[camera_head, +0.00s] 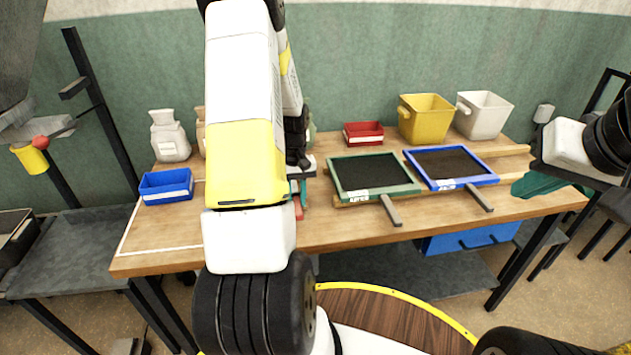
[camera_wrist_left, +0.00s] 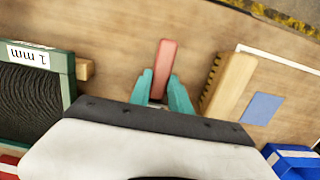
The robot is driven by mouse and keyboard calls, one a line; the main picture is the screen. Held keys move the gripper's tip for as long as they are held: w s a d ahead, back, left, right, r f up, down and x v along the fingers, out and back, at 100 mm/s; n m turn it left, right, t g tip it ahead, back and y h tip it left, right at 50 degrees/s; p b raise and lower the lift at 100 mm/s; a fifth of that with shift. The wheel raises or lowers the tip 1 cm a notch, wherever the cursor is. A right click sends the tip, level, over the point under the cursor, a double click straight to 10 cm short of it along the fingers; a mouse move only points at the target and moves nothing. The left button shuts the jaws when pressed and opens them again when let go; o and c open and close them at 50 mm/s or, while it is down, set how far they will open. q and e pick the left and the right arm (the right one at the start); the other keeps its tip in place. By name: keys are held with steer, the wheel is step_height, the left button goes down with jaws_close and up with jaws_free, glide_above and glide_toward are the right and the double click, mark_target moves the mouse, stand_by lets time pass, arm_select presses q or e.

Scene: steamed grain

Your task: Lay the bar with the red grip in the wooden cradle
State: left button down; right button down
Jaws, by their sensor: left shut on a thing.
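The bar with the red grip (camera_wrist_left: 164,62) is between the teal fingers of my left gripper (camera_wrist_left: 166,92), which is shut on it. In the head view the red grip (camera_head: 298,208) shows as a small piece beside my left arm, below the teal fingers (camera_head: 296,188). I cannot tell whether the bar touches the table. The notched wooden cradle (camera_wrist_left: 228,84) lies to the right of the bar in the left wrist view, apart from it; my arm hides it in the head view. My right gripper (camera_head: 545,186) is at the right edge; its finger gap is unclear.
The table (camera_head: 350,229) holds a green-framed sieve (camera_head: 341,181), a blue-framed sieve (camera_head: 409,159), a blue bin (camera_head: 166,196), a red bin (camera_head: 363,138) and yellow and white buckets at the back. A blue patch (camera_wrist_left: 262,108) lies beside the cradle. The front left tabletop is clear.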

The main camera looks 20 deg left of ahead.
arm_select(q)
steer(key=c, duration=1.1)
jaws_free()
steer(key=shift+w+a+r, duration=0.1)
steer(key=shift+w+r, duration=0.05)
steer(key=shift+r, duration=1.8)
steer(key=shift+w+a+r, duration=0.1)
steer(key=shift+w+r, duration=0.05)
steer(key=shift+r, duration=1.8)
steer(key=shift+d+r, duration=0.1)
